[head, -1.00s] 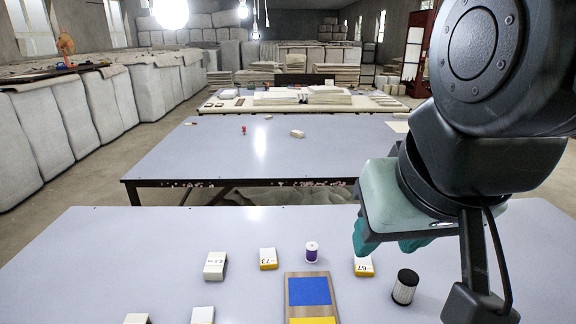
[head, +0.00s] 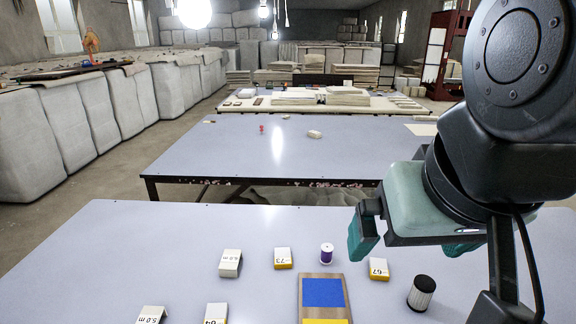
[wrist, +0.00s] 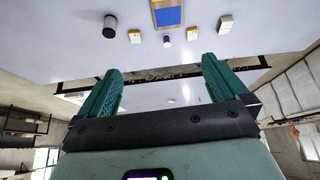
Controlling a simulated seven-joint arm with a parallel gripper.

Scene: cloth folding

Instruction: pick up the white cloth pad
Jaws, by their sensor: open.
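My gripper (head: 412,246) is open and empty above the right part of the near table; its two teal fingers also show wide apart in the wrist view (wrist: 161,70). Several small white pieces lie on that table: one marked 5.0 m (head: 151,315), a similar one (head: 230,262), one marked 64 (head: 215,314), and white-and-yellow ones marked 73 (head: 282,257) and 67 (head: 378,268). I cannot tell which of these, if any, is the white cloth pad. The piece marked 67 lies close below the left finger in the head view, apart from it.
A board with blue and yellow patches (head: 324,292), a purple spool (head: 327,253) and a black-topped cylinder (head: 421,293) stand on the near table (head: 100,265). Its left side is clear. A second table (head: 235,150) stands behind, with a small pale block (head: 315,134).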

